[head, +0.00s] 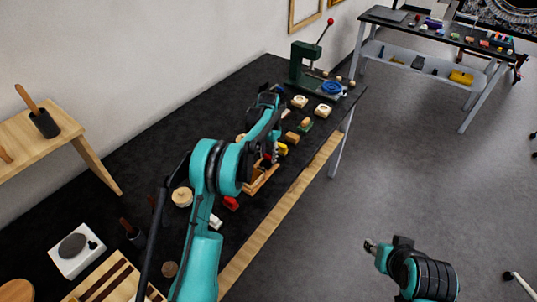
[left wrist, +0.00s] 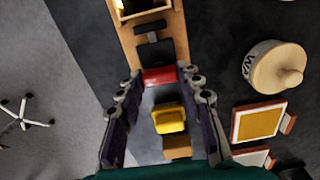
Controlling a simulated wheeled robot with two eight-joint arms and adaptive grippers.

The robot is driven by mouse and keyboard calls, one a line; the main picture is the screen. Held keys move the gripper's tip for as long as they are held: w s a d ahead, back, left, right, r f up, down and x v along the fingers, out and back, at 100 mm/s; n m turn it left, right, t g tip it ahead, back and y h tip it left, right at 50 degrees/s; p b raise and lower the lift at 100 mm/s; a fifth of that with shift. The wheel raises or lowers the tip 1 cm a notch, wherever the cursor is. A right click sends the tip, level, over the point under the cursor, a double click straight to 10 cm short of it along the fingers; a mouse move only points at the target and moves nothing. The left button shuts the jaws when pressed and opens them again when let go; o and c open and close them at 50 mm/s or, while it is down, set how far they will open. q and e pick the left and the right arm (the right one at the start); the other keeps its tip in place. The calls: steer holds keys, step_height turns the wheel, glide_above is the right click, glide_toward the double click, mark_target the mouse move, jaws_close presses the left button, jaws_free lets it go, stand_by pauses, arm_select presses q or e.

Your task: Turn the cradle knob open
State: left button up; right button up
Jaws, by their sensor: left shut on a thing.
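The wooden cradle (left wrist: 178,35) shows at the top of the left wrist view, with a black part (left wrist: 153,45) on it. A red knob-like piece (left wrist: 160,76) sits at its near end, between the fingertips of my left gripper (left wrist: 162,82). The gripper is shut on this red piece. A yellow piece (left wrist: 169,120) lies between the fingers, nearer the palm. In the head view the cradle (head: 262,181) is partly hidden by my left arm, and the left fingertips are hard to make out. My right gripper (head: 371,247) hangs over the floor, its jaws too small to read.
The black bench (head: 150,130) holds a green press (head: 305,65), a round lidded pot (head: 182,197) and a white block with a grey disc (head: 75,250). A framed yellow pad (left wrist: 259,122) lies right of the gripper.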

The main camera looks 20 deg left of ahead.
mark_target(268, 155)
arm_select(q)
steer(key=o, duration=1.2)
steer(key=shift+c, duration=0.2)
step_height(268, 155, up, 12)
steer(key=shift+r, duration=0.1)
